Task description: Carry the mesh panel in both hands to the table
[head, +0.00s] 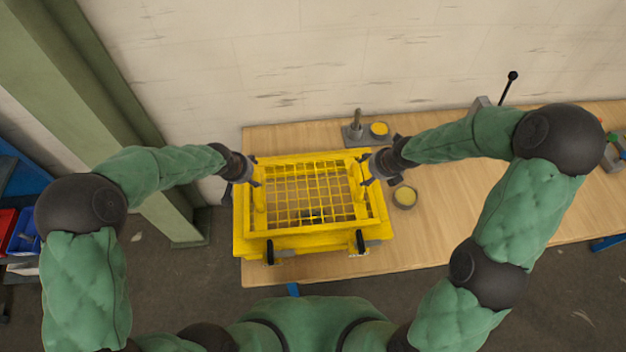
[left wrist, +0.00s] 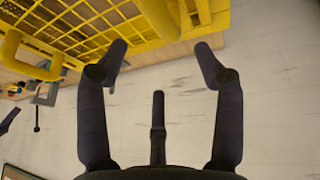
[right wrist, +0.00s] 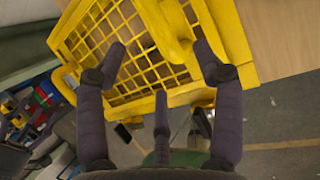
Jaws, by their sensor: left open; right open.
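The mesh panel (head: 310,240) is a yellow frame with a wire grid and raised handle bars at its sides. In the head view it lies level over the left end of the wooden table (head: 450,220). My left gripper (head: 254,172) is open at the panel's left side, and my right gripper (head: 368,172) is open at its right side. In the left wrist view a yellow bar (left wrist: 158,18) lies just beyond and between the open fingertips (left wrist: 163,50). In the right wrist view a yellow handle (right wrist: 165,30) lies between the open fingertips (right wrist: 160,50). Contact cannot be told.
A grey block with a post (head: 356,130) and a yellow disc (head: 379,129) stand behind the panel. A round dish with yellow content (head: 405,196) is right of it. The table's middle is clear. A green column (head: 150,170) and blue and red bins (head: 22,232) are at left.

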